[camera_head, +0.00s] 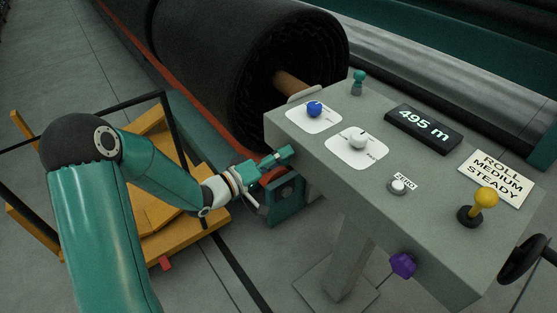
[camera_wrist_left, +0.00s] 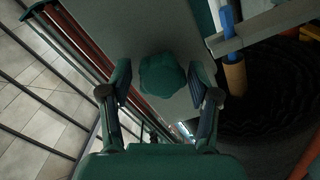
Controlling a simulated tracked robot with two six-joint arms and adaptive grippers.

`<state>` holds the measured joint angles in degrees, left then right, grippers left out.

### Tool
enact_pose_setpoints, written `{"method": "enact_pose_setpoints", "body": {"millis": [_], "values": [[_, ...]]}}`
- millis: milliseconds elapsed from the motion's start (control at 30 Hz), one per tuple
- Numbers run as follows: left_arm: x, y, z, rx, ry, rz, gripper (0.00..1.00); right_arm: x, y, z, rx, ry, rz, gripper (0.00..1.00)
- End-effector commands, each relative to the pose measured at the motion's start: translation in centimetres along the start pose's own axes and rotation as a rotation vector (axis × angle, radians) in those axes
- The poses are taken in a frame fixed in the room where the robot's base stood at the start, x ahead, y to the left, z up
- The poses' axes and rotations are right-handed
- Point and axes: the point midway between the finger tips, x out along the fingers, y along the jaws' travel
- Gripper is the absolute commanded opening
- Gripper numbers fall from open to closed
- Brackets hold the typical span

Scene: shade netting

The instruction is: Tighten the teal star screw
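The teal star screw (camera_wrist_left: 162,75) shows in the left wrist view as a dark teal lobed knob on the grey face of the console. My left gripper (camera_wrist_left: 162,82) has its fingers on either side of the screw, with a narrow gap at the left and a smaller one at the right; contact is not clear. In the head view my left gripper (camera_head: 275,164) is at the left end of the console (camera_head: 330,185), and I cannot make out the screw behind it. My right gripper is not in view.
A purple star screw (camera_head: 403,264) is on the console's front. Its top carries a blue knob (camera_head: 314,109), a white knob (camera_head: 358,141), a teal knob (camera_head: 358,82), a yellow-topped lever (camera_head: 485,199) and a display (camera_head: 423,129). A dark netting roll (camera_head: 220,70) lies behind; a yellow frame (camera_head: 160,235) stands left.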

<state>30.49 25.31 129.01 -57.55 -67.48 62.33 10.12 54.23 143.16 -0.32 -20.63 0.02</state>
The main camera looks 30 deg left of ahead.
Motion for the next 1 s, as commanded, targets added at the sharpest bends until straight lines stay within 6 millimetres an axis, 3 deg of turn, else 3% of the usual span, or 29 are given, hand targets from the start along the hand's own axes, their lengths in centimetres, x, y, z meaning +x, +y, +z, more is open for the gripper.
{"method": "enact_pose_setpoints", "body": {"millis": [367,1000], "values": [[-0.3,-0.1,0.0,-0.002,0.001,-0.002,0.67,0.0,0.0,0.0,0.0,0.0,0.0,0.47],[-4.8,-0.1,0.0,-0.003,0.001,-0.003,0.67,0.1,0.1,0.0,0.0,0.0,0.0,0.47]]}}
